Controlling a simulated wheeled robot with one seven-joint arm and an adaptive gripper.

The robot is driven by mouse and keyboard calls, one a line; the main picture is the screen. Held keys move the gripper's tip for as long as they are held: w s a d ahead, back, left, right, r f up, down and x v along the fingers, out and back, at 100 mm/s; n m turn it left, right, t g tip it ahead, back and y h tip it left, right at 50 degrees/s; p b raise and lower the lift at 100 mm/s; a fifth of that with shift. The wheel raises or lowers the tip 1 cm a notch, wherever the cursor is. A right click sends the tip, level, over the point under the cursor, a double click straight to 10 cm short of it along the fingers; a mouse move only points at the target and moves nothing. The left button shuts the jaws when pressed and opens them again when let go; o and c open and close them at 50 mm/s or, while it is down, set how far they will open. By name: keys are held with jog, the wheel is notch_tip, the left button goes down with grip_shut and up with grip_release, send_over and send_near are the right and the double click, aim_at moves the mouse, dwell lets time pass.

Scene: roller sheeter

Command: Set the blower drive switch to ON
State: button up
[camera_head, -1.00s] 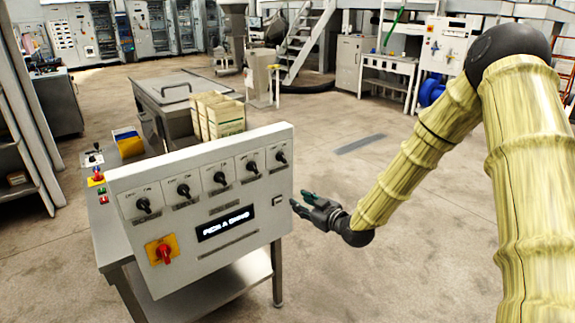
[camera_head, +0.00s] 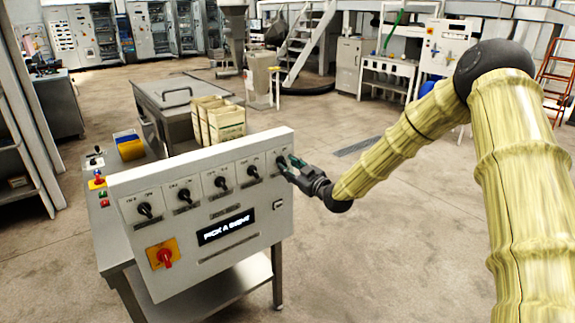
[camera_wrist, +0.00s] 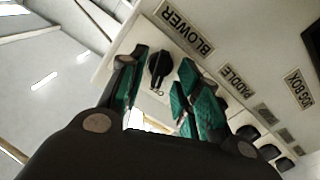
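The blower drive switch is a black rotary knob (camera_wrist: 160,68), below the BLOWER label (camera_wrist: 185,25) in the wrist view. In the head view it is the rightmost of a row of knobs on the white sloped panel (camera_head: 255,222), partly hidden by my gripper (camera_head: 289,166). My gripper (camera_wrist: 158,72) is open, with green-padded fingers on either side of the knob. Gaps show between knob and pads in the wrist view, so it is not gripped. The exact depth of the fingertips relative to the panel face is unclear.
More black knobs (camera_head: 221,180) run left along the panel. A red switch on a yellow plate (camera_head: 164,254) and a lit display (camera_head: 226,226) sit below. Behind stand cartons (camera_head: 226,122) and a grey metal cabinet (camera_head: 180,100). Floor right of the panel is clear.

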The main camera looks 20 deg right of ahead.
jog(key=shift+x, duration=0.75)
grip_shut()
